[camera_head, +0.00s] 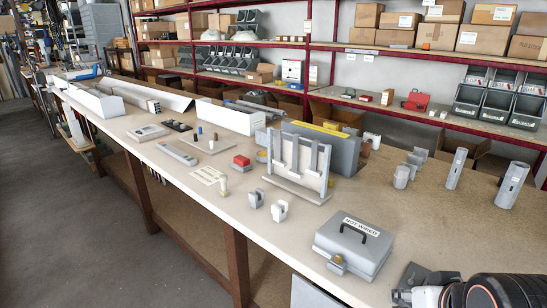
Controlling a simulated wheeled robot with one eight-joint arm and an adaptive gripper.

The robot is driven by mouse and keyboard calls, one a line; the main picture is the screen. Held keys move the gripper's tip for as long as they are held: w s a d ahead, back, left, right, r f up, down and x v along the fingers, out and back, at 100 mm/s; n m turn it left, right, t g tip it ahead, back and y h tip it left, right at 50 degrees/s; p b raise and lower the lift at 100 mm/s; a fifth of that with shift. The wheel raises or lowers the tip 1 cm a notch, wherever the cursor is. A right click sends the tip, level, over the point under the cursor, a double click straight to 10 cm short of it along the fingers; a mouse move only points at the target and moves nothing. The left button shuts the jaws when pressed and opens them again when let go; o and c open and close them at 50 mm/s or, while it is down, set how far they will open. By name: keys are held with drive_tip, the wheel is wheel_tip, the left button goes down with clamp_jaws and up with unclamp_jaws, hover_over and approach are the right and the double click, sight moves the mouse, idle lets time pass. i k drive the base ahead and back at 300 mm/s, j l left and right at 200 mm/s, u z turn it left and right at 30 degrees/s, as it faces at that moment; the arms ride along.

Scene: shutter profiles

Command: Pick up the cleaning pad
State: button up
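A small block with a red top and a grey lower part (242,163) lies near the middle of the workbench (185,178). It may be the cleaning pad, but at this size I cannot tell for sure. Nothing touches it from above. Part of my arm, with what looks like my gripper (425,283), shows at the bottom right corner, cut off by the picture edge. It is well to the right of and nearer than the red-topped block. Its fingers are not clear, so I cannot tell whether it is open or holds anything.
A grey lidded box marked "NOT WIRED" (353,247) stands between my arm and the bench middle. An upright white rack with grey profiles (298,165) stands right of the red-topped block. Small white-grey parts (279,210) stand in front. Long white profiles (95,100) lie farther left.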

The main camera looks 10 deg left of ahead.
sight(240, 162)
drive_tip(key=i+j+z, duration=0.1)
drive_tip(key=j, duration=0.25)
drive_tip(key=i+j+z, duration=0.25)
drive_tip(key=i+j, duration=0.15)
drive_tip(key=j, duration=0.3)
drive_tip(key=i+j+z, duration=0.15)
drive_tip(key=j, duration=0.2)
drive_tip(key=i+j+z, duration=0.1)
drive_tip(key=j, duration=0.3)
drive_tip(key=i+j+z, duration=0.15)
drive_tip(key=j, duration=0.25)
drive_tip(key=i+j, duration=0.1)
drive_tip(key=j, duration=0.4)
drive_tip(key=i+j, duration=0.1)
drive_tip(key=j, duration=0.4)
drive_tip(key=i+j, duration=0.1)
drive_tip(key=j, duration=0.45)
drive_tip(key=i+j, duration=0.1)
drive_tip(key=j, duration=0.4)
